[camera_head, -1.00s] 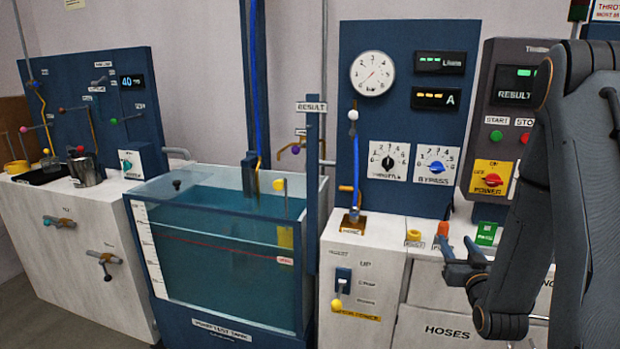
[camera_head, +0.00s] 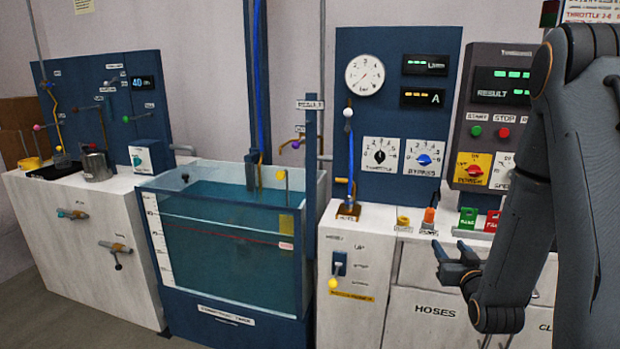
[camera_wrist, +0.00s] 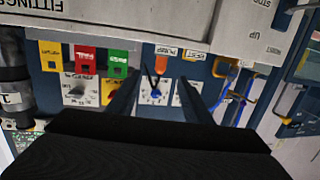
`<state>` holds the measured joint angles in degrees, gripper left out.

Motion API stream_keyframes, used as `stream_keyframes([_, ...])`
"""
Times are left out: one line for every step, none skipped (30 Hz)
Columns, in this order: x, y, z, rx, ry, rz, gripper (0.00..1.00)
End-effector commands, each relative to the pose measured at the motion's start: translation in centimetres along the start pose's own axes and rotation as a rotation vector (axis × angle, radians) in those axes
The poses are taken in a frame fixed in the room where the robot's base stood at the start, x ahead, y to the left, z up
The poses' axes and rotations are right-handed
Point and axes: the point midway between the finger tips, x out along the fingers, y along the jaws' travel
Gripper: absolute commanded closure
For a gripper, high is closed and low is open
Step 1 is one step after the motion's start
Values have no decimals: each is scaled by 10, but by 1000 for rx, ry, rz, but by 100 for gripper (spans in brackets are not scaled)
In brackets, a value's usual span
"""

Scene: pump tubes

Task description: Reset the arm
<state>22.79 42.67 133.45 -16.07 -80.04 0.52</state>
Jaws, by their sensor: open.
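My gripper (camera_head: 455,254) is in the head view at the right, in front of the white cabinet with the HOSES drawer. Its fingers are apart and nothing is between them. My arm rises from it along the right edge and hides part of the right-hand panel. In the wrist view my gripper's dark fingers (camera_wrist: 165,88) point away from the camera, spread and empty. Beyond them the blue bypass knob (camera_wrist: 155,94) and an orange plug (camera_wrist: 161,65) show upside down.
A water tank (camera_head: 230,265) stands in the middle. A blue gauge panel (camera_head: 345,110) rises behind the white bench. Green (camera_head: 468,218) and red (camera_head: 491,221) holders stand on the bench near my arm. A metal pot (camera_head: 96,164) is on the left bench. Floor shows at lower left.

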Motion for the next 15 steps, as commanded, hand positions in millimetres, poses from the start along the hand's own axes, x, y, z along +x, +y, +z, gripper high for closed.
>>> stream_keyframes([0,-4,0,-3,-19,-3,54])
stream_keyframes([0,-5,0,-4,-35,-3,54])
stream_keyframes([0,-7,2,-6,-57,-4,54])
stream_keyframes([0,-10,3,-8,-76,-4,54])
stream_keyframes([-1,-12,4,-10,-94,-5,54])
stream_keyframes([-1,-15,6,-12,-122,-7,54])
stream_keyframes([-2,-17,7,-14,-142,-8,54])
stream_keyframes([-3,-19,9,-16,-164,-9,54])
stream_keyframes([-5,-23,10,-19,-196,-9,54])
stream_keyframes([-6,-26,12,-21,-221,-10,54])
stream_keyframes([-8,-29,14,-23,-249,-11,54])
stream_keyframes([-12,-33,16,-26,-290,-13,54])
stream_keyframes([-16,-37,18,-29,-324,-15,54])
stream_keyframes([-20,-42,20,-31,-361,-16,54])
stream_keyframes([-27,-48,22,-35,-414,-18,54])
